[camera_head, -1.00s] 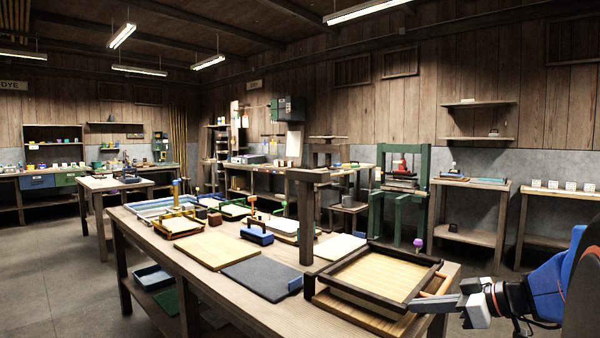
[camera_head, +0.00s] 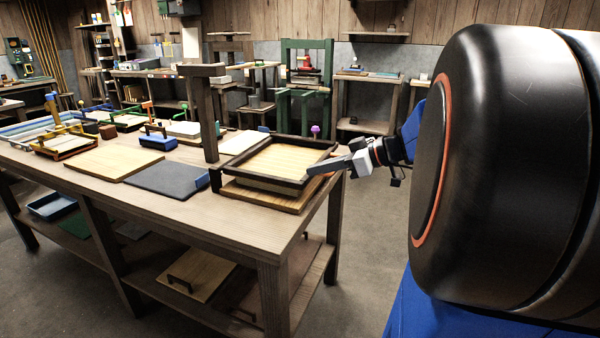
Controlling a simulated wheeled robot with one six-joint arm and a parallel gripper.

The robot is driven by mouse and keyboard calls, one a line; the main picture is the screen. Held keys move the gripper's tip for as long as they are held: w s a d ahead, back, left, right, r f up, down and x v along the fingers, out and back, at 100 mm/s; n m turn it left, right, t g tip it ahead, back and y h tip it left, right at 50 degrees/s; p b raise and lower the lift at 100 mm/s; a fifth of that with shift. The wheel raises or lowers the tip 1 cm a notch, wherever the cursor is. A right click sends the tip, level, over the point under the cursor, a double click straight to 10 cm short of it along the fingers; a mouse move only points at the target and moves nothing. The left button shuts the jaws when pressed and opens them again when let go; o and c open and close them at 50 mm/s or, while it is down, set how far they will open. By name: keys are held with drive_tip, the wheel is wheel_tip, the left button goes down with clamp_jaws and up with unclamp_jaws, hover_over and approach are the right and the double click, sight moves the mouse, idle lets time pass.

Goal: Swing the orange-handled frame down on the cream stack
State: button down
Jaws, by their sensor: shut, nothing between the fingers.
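The dark frame (camera_head: 238,172) lies low and about flat over a wooden board (camera_head: 262,196) at the right end of the long table. A pale, cream-to-wood-coloured surface (camera_head: 280,160) shows inside it; I cannot tell how closely the frame rests on the stack. A bit of orange, seemingly the handle, shows at the frame's right edge, mostly hidden by my gripper. My gripper (camera_head: 313,169) is shut and empty, its fingertips pointing left at that edge. I cannot tell whether they touch it.
A dark wooden post (camera_head: 209,120) stands just left of the frame. A purple knob (camera_head: 315,131) rises behind it. A grey slab (camera_head: 168,179) and a pale board (camera_head: 100,160) lie further left. The table's front strip is clear. My arm fills the right side.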

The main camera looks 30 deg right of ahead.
drive_tip(key=s+d+f, duration=0.3)
drive_tip(key=s+d, duration=0.2)
drive_tip(key=s, duration=0.2)
drive_tip(key=shift+s+d, duration=0.15)
drive_tip(key=shift+d, duration=0.1)
idle(0.3)
drive_tip(key=s+a+f+m+g+h, duration=0.3)
drive_tip(key=s+a+f, duration=0.2)
drive_tip(key=a, duration=0.3)
drive_tip(key=s+a+f+m+g+h, duration=0.2)
drive_tip(key=s+a+f+m+h, duration=0.2)
drive_tip(key=a, duration=0.5)
drive_tip(key=shift+s+a+f+g+h, duration=0.3)
drive_tip(key=shift+s+f+g, duration=0.1)
drive_tip(key=shift+s+f, duration=0.85)
